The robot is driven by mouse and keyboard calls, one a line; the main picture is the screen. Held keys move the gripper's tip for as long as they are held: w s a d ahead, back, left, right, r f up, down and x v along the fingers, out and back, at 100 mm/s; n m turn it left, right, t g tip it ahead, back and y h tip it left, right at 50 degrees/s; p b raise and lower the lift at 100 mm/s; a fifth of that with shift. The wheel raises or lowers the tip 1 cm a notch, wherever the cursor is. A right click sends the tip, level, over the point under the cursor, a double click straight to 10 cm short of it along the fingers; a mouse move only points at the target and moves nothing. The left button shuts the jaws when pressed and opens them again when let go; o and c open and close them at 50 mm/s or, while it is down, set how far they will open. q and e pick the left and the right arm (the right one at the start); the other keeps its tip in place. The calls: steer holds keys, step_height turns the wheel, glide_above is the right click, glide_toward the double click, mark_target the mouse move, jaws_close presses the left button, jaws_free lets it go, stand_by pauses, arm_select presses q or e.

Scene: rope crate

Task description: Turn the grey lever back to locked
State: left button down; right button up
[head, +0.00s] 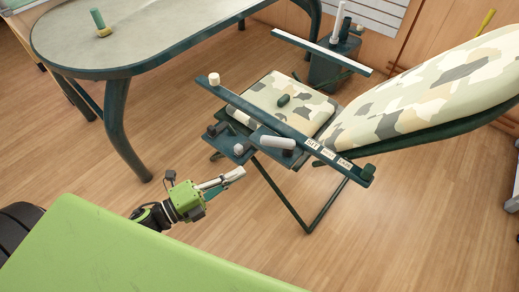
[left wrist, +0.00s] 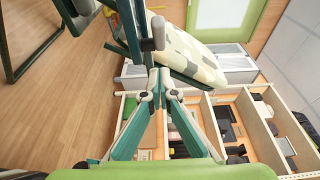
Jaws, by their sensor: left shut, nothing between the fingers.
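The camouflage chair (head: 290,100) stands right of centre in the head view. Its near dark green side rail (head: 250,103) carries small white labels (head: 328,153) towards its right end. A light grey cylindrical lever (head: 277,142) with a dark end lies along the outer side of this rail, left of the labels. My left gripper (head: 238,174) is shut and empty, below and left of the lever and apart from it. In the left wrist view the fingertips (left wrist: 151,92) meet, just below a dark green bar with a grey knob (left wrist: 158,33). My right gripper is out of view.
A grey-topped table (head: 150,35) with a green peg (head: 98,20) stands at upper left. A dark bracket with small knobs (head: 230,140) juts from the chair's side near my gripper. Shelves (left wrist: 235,120) show in the left wrist view. The wooden floor is open left of the chair.

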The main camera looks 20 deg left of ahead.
mark_target(271, 145)
arm_select(q)
steer(key=x, duration=0.3)
steer(key=a+x, duration=0.1)
steer(key=x, duration=0.1)
steer(key=w+x, duration=0.1)
steer(key=x, duration=0.2)
steer(key=shift+w, duration=0.3)
steer(key=shift+w+a, duration=0.1)
steer(key=shift+w, duration=0.5)
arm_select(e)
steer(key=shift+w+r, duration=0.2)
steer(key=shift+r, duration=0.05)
arm_select(q)
steer(key=shift+w+a, duration=0.1)
steer(key=shift+a, duration=0.05)
